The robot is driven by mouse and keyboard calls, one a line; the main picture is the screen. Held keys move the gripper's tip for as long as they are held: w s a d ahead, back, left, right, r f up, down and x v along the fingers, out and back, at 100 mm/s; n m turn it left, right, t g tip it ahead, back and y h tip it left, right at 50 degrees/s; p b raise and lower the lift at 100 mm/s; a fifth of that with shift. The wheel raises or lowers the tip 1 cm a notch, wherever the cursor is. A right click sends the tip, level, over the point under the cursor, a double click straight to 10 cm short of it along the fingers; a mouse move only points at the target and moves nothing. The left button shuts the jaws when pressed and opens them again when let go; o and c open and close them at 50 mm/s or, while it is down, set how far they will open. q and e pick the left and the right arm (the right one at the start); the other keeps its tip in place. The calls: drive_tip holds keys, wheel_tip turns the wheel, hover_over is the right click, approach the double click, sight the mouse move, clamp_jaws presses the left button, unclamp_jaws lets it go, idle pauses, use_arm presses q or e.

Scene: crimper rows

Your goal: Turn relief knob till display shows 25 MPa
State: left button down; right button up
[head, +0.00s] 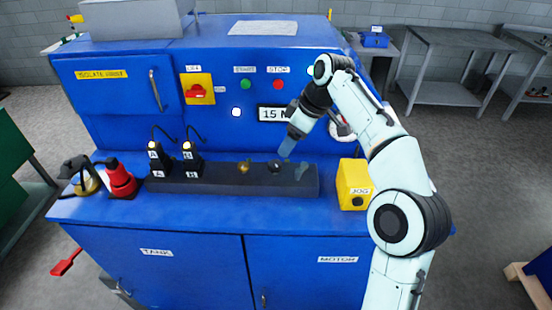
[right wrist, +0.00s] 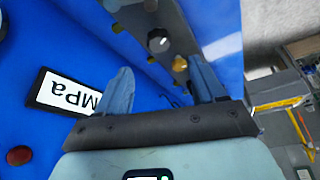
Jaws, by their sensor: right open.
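The display (head: 268,114) on the blue panel reads "15 M", its right part hidden behind my right arm. In the right wrist view the display (right wrist: 65,94) shows upside down with "MPa". A dark round knob (head: 274,165), which looks like the relief knob, sits on the dark manifold block (head: 215,178). In the right wrist view this knob (right wrist: 158,40) has a pale mark on its face. My right gripper (head: 287,148) is open and empty, just above and behind the knob. In the right wrist view the knob appears beyond and between the fingers (right wrist: 160,68), apart from them.
A brass fitting (head: 243,167) stands left of the knob and a grey post (head: 300,170) right of it. Two labelled valves (head: 187,158) with black cables stand further left. A yellow JOG box (head: 354,184) is at right.

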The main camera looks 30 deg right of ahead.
sight(275, 164)
drive_tip(key=x, duration=1)
drive_tip(key=shift+w+r, duration=0.1)
drive_tip(key=shift+w, duration=0.1)
drive_tip(key=c, duration=1.1)
